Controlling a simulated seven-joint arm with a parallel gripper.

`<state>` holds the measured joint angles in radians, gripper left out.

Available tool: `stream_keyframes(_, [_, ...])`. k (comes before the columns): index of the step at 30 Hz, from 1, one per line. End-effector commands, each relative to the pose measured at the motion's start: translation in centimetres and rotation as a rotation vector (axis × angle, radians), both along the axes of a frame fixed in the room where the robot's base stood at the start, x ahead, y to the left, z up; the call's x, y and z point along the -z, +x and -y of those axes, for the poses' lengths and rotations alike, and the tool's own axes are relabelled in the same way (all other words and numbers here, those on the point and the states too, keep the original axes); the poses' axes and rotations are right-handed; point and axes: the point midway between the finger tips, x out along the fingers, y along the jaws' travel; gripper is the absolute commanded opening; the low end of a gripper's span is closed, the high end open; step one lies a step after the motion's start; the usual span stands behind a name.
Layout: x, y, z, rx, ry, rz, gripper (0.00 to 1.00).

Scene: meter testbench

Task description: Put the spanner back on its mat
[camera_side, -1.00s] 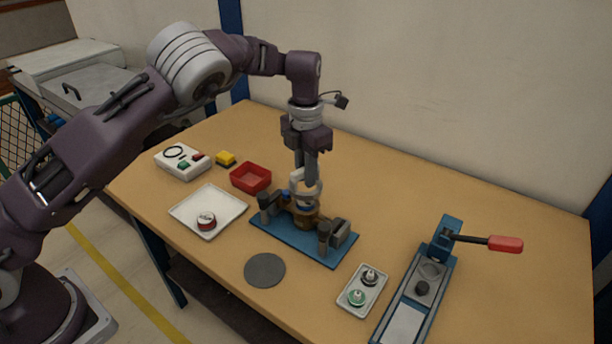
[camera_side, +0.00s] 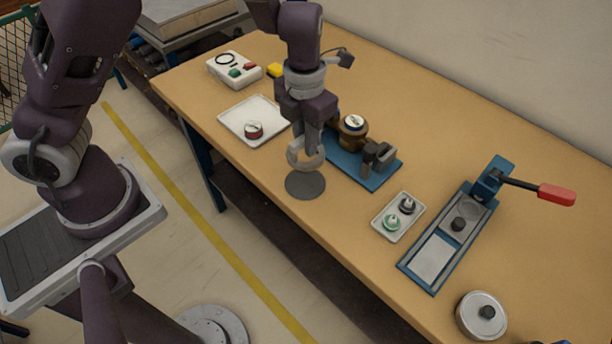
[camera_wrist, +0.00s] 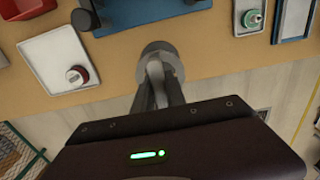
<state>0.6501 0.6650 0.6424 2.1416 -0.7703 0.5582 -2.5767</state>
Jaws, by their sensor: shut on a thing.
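My gripper (camera_side: 312,146) points down and is shut on the spanner (camera_side: 298,163), a light grey, ring-like tool with a curved jaw. The mat (camera_side: 305,187) is a flat dark grey disc on the table near its front edge. In the side view the spanner overlaps the mat's far edge and appears above it; I cannot tell the exact gap. In the wrist view my gripper (camera_wrist: 160,92) reaches to a grey round shape, where the spanner (camera_wrist: 157,52) and mat overlap.
The blue fixture (camera_side: 340,165) with a brass meter body (camera_side: 353,131) stands just behind my gripper. A white tray (camera_side: 240,120) with a red-rimmed part is left. A small tray (camera_side: 385,228) and a lever press (camera_side: 450,240) are right. The table's front edge is close.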

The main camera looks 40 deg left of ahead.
Motion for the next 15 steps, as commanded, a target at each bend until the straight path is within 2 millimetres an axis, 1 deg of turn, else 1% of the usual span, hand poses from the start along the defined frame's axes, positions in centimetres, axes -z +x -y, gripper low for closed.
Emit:
stream_keyframes(1, [1.4, -0.2, -0.2, -0.005, 0.003, -0.007, 0.0])
stream_keyframes(3, [3.1, -0.1, -0.2, -0.005, 0.002, -0.006, 0.0])
stream_keyframes(8, [5.8, -0.1, -0.2, -0.004, 0.001, -0.007, 0.0])
stream_keyframes(9, [6.7, -0.2, -0.2, -0.006, 0.001, -0.008, 0.0])
stream_keyframes(12, [8.3, -0.1, -0.2, -0.004, 0.002, -0.005, 0.0])
stream_keyframes(15, [8.8, -0.1, -0.1, -0.002, 0.001, -0.003, 0.0])
